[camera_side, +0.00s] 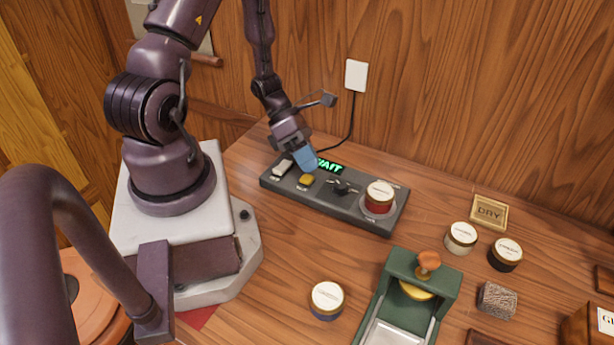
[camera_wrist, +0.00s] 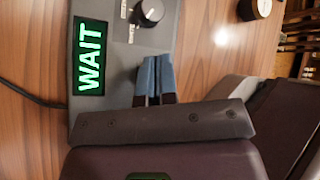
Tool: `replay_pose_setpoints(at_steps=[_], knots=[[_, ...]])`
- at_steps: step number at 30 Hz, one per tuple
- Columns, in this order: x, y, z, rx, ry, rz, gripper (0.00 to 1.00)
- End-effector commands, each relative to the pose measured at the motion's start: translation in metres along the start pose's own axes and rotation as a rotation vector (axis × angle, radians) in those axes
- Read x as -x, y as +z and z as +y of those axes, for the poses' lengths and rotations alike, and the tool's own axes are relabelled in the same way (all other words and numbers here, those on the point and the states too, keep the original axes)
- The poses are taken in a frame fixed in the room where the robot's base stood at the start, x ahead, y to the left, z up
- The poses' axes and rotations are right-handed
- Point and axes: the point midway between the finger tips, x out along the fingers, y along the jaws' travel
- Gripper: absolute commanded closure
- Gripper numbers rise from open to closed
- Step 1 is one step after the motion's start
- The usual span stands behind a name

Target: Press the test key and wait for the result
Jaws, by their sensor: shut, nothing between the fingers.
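The dark grey control panel (camera_side: 340,205) lies on the wooden table by the wall. Its display (camera_side: 329,166) is lit green; it reads WAIT in the wrist view (camera_wrist: 90,57). A yellow key (camera_side: 306,180) and a pale switch (camera_side: 283,168) are at its left end, a black knob (camera_side: 343,187) in the middle. The small labels are unreadable, so I cannot tell which is the test key. A white-lidded red tin (camera_side: 379,196) stands at the panel's right end. My gripper (camera_side: 310,166) is shut and empty over the panel, its blue fingertips just above the yellow key; contact is unclear.
A green press (camera_side: 447,278) with an orange knob stands at the front. Tins (camera_side: 327,299), (camera_side: 461,237) and (camera_side: 506,254), a DRY sign (camera_side: 489,212) and a rough block (camera_side: 496,300) stand around it. A cable runs to a wall plate (camera_side: 356,76).

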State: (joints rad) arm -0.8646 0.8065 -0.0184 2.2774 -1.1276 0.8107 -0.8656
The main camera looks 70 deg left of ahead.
Motion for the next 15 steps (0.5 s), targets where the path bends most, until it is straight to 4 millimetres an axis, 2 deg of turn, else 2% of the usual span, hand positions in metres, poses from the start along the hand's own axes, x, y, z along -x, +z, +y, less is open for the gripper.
replay_pose_setpoints(at_steps=[8,15], knots=[[0.001,0.001,-0.001,-0.001,0.0,0.0,1.0],[0.016,0.012,-0.011,-0.003,0.002,0.0,1.0]])
